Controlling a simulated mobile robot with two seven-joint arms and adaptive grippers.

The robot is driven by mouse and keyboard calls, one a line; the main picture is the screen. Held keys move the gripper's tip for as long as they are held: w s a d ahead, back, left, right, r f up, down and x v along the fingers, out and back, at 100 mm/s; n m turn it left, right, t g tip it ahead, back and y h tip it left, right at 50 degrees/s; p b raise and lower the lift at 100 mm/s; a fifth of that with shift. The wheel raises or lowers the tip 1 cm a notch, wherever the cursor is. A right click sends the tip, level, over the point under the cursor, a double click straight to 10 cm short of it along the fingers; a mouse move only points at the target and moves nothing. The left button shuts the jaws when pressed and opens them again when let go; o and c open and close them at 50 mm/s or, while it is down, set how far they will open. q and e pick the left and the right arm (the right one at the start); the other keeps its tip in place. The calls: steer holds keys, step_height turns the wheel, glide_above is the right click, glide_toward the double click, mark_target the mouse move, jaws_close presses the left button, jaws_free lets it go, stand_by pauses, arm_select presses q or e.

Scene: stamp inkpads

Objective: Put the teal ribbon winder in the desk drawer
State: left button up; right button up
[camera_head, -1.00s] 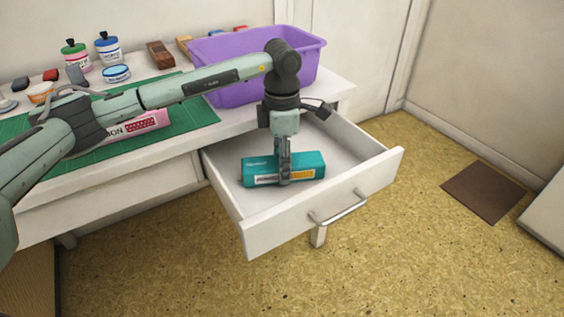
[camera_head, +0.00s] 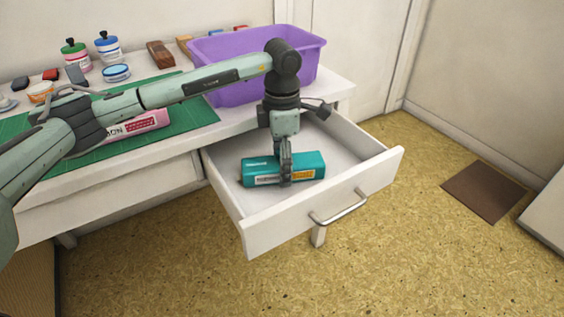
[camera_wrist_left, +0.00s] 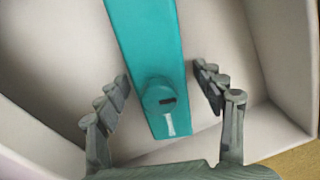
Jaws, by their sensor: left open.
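The teal ribbon winder (camera_head: 305,165) is a box-shaped teal thing with a white and orange label. It lies inside the open desk drawer (camera_head: 375,172), on its floor. In the left wrist view the winder (camera_wrist_left: 145,50) runs between the spread fingers, with a round knob on its face. My left gripper (camera_head: 286,182) points down at the winder, and its fingers stand on either side of it. In the left wrist view the left gripper (camera_wrist_left: 165,95) is open, with gaps between both fingers and the winder. My right gripper is not in view.
A purple bin (camera_head: 235,85) stands on the desk just behind the drawer, close under my left arm. A green mat (camera_head: 195,115) with a pink box (camera_head: 150,121), jars and small blocks fills the desk's left. The drawer has free floor around the winder.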

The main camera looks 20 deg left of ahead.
arm_select(q)
step_height(320, 180, up, 12)
steer(key=shift+r, duration=0.1)
steer(key=shift+c, duration=0.5)
stand_by(1.0)
